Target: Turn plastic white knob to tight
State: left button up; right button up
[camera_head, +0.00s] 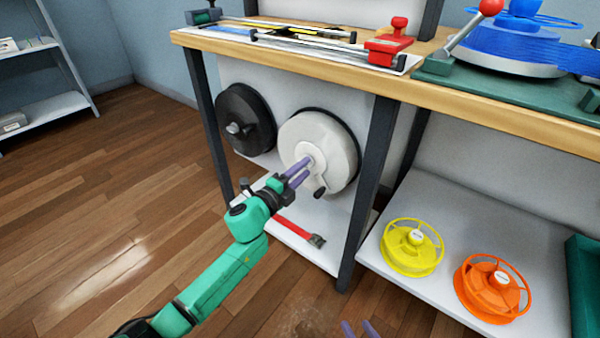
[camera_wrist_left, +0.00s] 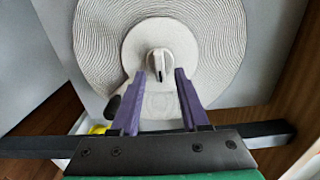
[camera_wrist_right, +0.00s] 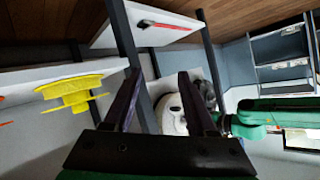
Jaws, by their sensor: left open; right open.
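The white knob (camera_wrist_left: 158,62) sits at the centre of a large white strap reel (camera_head: 335,140) on the panel under the bench. In the left wrist view it lies between and just beyond my fingertips, apart from both. My left gripper (camera_head: 303,172) is open in front of the reel's hub; it also shows in the left wrist view (camera_wrist_left: 160,75). A crank with a dark handle (camera_head: 320,191) stands at the hub's lower side. My right gripper (camera_wrist_right: 160,78) is open and empty, away from the reel; only its purple fingertips (camera_head: 358,328) show in the head view.
A black reel (camera_head: 245,120) is left of the white one. A dark table leg (camera_head: 366,185) stands to its right. A red strap tool (camera_head: 300,231) lies on the shelf below. Yellow (camera_head: 411,247) and orange (camera_head: 492,288) spools sit on the right shelf.

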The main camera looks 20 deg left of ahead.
pick_arm(q)
jog(key=p+v, duration=0.2)
jog(key=v, duration=1.2)
jog(key=shift+s, duration=0.25)
pick_arm(e)
jog(key=shift+w+d+r+n+g+h, duration=0.15)
jog(key=shift+d+r+n+g+h, duration=0.2)
jog(key=shift+d+r+g, duration=0.5)
pick_arm(q)
jog(key=shift+f, duration=0.1)
